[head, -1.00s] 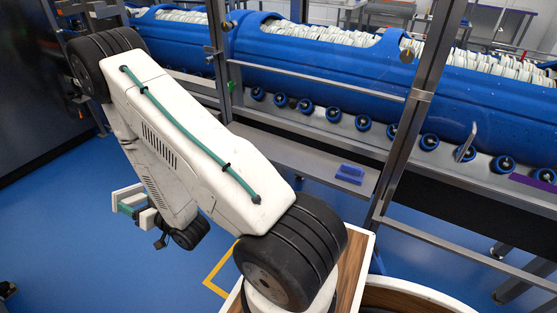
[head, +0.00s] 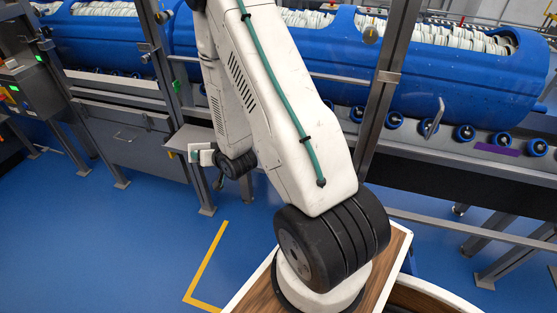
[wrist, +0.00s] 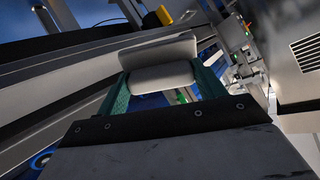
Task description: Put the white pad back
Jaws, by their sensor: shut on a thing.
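My gripper (wrist: 158,82) is shut on the white pad (wrist: 160,52), which sits between the two green fingers in the wrist view. The pad looks pale and blocky, with a wider upper face. In the head view my gripper (head: 197,154) is at the left of my arm, in front of the frame of the machine and near a narrow grey shelf (head: 187,138). The pad is small there and hard to separate from the fingers. My arm hides much of the shelf.
A long blue tub machine (head: 440,85) with white discs and blue rollers runs across the back. Grey posts (head: 385,75) and rails stand before it. A purple pad (head: 497,150) lies on its ledge at right. A control box (head: 25,92) stands at left. Blue floor is free at lower left.

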